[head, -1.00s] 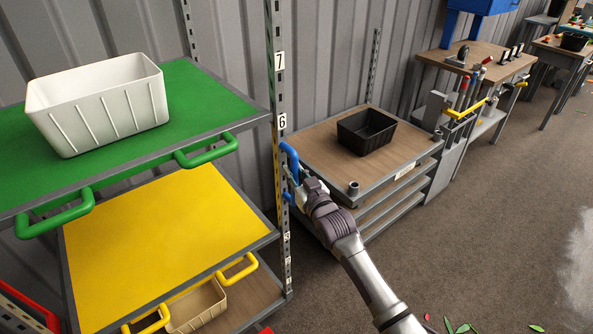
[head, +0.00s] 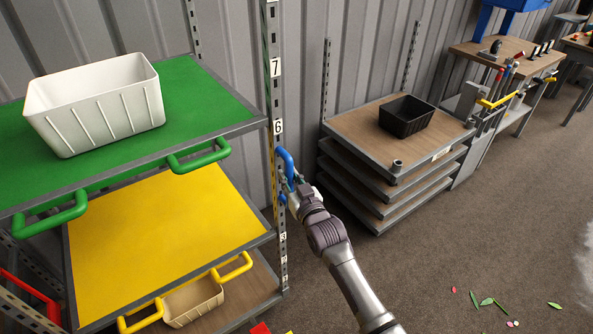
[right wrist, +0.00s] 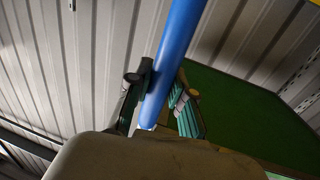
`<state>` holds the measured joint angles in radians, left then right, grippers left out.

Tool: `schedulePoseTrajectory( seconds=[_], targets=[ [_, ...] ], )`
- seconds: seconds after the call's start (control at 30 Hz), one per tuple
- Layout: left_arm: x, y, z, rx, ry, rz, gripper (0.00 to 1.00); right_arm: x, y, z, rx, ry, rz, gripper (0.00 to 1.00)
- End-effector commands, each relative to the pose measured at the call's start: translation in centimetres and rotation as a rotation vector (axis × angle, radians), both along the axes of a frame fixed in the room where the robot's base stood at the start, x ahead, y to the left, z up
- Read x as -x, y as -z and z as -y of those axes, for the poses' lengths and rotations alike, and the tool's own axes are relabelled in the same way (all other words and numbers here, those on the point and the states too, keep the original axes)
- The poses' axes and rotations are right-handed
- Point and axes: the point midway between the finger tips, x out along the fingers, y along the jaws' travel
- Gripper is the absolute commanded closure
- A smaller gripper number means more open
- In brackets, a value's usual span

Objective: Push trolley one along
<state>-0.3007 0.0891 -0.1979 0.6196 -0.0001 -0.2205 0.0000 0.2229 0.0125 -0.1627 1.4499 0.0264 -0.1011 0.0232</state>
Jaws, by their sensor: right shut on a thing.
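The trolley is a tall rack with a green top shelf (head: 205,95), a yellow shelf (head: 160,235) and a numbered upright post (head: 275,70). A blue handle (head: 285,160) stands on the right post. My right gripper (head: 287,187) is shut on this handle. In the right wrist view the blue handle (right wrist: 178,50) passes between the two fingers (right wrist: 160,100), with the green shelf (right wrist: 245,115) to the right. A white bin (head: 95,105) sits on the green shelf. The trolley's wheels are out of view. My left gripper does not show.
A low wooden-topped shelf unit (head: 350,125) with a black bin (head: 406,116) stands right of the trolley, with a floor gap between. A workbench (head: 490,55) stands beyond. Bare floor (head: 470,240) lies at right, with several scattered petals and leaves (head: 487,301).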

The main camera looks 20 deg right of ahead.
Motion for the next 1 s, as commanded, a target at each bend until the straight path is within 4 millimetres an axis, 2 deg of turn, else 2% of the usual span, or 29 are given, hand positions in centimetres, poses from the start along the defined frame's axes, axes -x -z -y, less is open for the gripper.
schedulePoseTrajectory(
  seconds=[0.3, 0.67, 0.7, 0.8, 0.83, 1.0],
  targets=[
    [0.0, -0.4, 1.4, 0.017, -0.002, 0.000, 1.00, 0.3, -0.2, -0.7, 0.003, 0.009, 0.004, 1.00],
    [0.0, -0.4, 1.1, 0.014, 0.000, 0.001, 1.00, 0.4, -0.1, -0.8, 0.003, 0.008, 0.004, 1.00],
    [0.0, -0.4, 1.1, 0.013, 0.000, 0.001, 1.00, 0.4, -0.1, -0.8, 0.003, 0.008, 0.005, 0.72],
    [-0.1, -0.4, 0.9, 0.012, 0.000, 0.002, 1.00, 0.4, -0.2, -0.9, 0.003, 0.007, 0.003, 0.56],
    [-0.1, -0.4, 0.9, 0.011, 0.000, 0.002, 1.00, 0.4, -0.2, -0.9, 0.002, 0.007, 0.004, 0.53],
    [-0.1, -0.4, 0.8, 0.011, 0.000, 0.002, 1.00, 0.4, -0.2, -0.9, 0.002, 0.007, 0.004, 0.53]
  ],
)
